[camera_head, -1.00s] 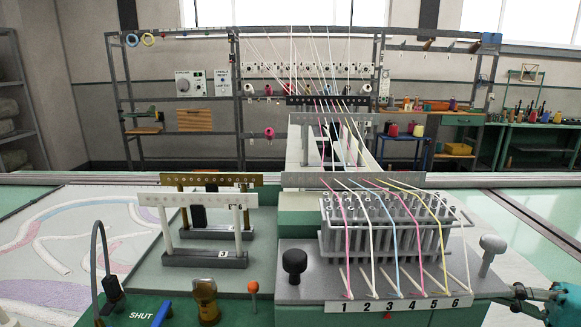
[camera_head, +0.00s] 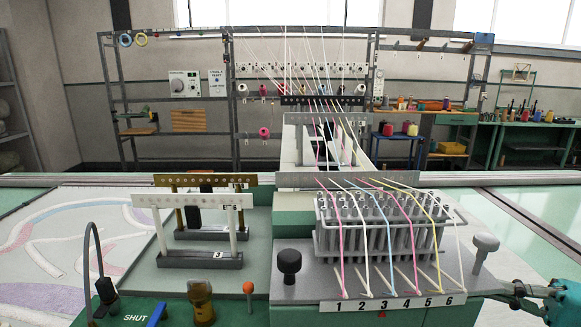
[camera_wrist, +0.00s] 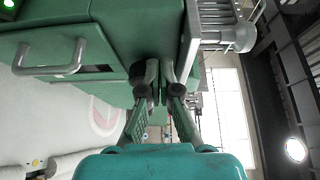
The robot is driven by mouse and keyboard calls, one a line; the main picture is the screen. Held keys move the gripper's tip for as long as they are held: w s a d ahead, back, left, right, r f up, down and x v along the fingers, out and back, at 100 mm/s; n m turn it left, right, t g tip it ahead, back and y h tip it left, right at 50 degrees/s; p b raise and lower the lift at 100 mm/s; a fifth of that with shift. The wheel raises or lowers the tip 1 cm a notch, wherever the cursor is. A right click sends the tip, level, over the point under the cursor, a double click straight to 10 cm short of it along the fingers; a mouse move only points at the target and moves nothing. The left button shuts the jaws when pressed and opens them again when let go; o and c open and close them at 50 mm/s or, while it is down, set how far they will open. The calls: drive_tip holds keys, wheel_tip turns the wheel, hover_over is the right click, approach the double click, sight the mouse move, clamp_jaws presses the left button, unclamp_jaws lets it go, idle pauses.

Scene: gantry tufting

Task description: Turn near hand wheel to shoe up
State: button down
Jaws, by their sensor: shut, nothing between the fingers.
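I cannot make out a hand wheel for certain in either view. A black round knob (camera_head: 289,262) stands at the front left of the machine head's grey plate, and a grey knob (camera_head: 485,243) stands at its right. My gripper (camera_head: 512,291) is at the right edge of the head view, beside the plate's right end. In the wrist view my gripper (camera_wrist: 159,85) is shut and empty, its fingertips close to the green machine housing (camera_wrist: 115,35). Whether the fingertips touch the housing cannot be told.
A numbered strip (camera_head: 392,304) runs along the plate's front, below a needle block with coloured yarns. A white stand (camera_head: 197,262) is on the left. A green panel (camera_head: 140,312) marked SHUT is at the lower left. The wrist view shows a metal handle (camera_wrist: 50,71) on the housing.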

drive_tip(key=d, duration=0.5)
drive_tip(key=shift+d, duration=0.3)
drive_tip(key=a+f, duration=0.3)
drive_tip(key=a, duration=0.3)
drive_tip(key=shift+w+f, duration=0.25)
idle(0.5)
drive_tip(key=shift+w, duration=0.1)
idle(0.7)
drive_tip(key=shift+r, duration=0.85)
